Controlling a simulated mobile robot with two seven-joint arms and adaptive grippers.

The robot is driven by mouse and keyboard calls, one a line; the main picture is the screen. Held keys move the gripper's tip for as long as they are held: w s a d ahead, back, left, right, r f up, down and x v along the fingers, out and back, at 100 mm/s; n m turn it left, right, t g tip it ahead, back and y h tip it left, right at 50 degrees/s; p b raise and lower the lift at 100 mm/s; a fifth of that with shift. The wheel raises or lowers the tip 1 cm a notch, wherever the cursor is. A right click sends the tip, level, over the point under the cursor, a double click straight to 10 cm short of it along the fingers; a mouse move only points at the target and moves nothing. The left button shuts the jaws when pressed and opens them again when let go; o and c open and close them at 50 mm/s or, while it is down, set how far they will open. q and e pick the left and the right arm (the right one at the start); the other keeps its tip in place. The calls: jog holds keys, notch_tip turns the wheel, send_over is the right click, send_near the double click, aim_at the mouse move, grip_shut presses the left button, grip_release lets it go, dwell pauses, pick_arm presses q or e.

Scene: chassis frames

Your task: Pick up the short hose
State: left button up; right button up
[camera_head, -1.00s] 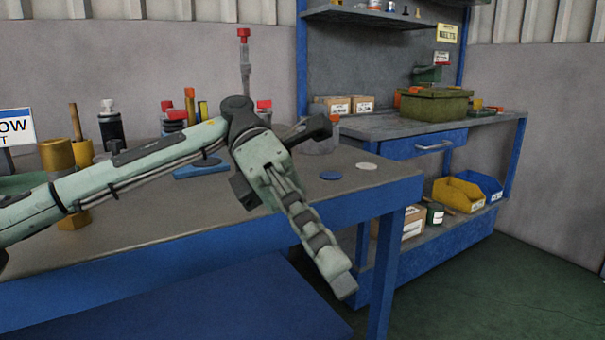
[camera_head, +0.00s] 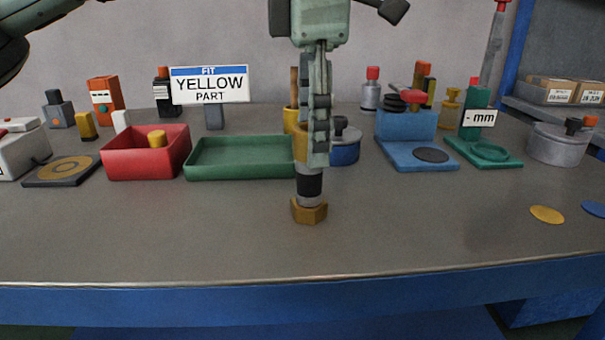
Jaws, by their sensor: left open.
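A short upright piece with a black section (camera_head: 310,185) and a grey collar stands on a brass hex base (camera_head: 309,211), near the middle of the bench. It may be the short hose, but I cannot tell for sure. My left gripper (camera_head: 319,160) points straight down, directly above and overlapping its top in the picture. The gripper is open, seen nearly edge-on, with one finger mostly hiding the other. Whether it touches the piece is unclear. My right gripper is not in view.
A red bin (camera_head: 145,165) and green tray (camera_head: 240,172) stand left of the gripper. A yellow part (camera_head: 291,122) is partly hidden behind it. A blue stand (camera_head: 405,125), green stand (camera_head: 484,150) and grey pot (camera_head: 560,145) are to the right.

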aim_at(310, 180)
pick_arm(q)
jog(key=f, duration=0.7)
jog(key=shift+w+a, duration=0.1)
jog(key=shift+w, duration=0.15)
jog(key=shift+r, duration=0.1)
grip_shut()
